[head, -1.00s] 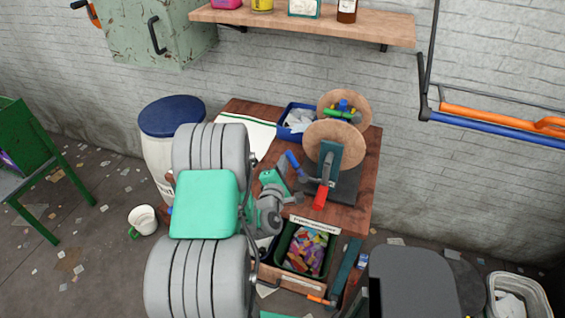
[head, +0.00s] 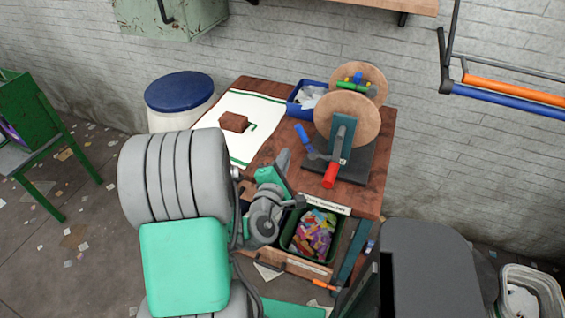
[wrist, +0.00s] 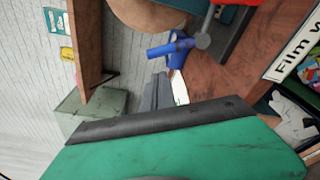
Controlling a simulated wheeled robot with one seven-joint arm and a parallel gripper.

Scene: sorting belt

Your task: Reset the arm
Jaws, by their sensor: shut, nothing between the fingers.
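My gripper (head: 284,160) shows in the head view above the wooden table, just left of the reel device. Its grey fingers point up and away and are shut with nothing between them. In the wrist view the closed grey fingers (wrist: 156,92) show beyond the dark edge of my green wrist housing. My arm, with large grey joints and green covers, folds across the lower left of the head view and hides part of the table.
The reel device (head: 346,118) with blue and red handles stands near the gripper. A white green-lined sheet (head: 208,133), a blue bin (head: 294,106) and a crate of coloured wrappers (head: 291,243) are on or at the table (head: 377,175). A blue-lidded barrel (head: 180,90) stands left.

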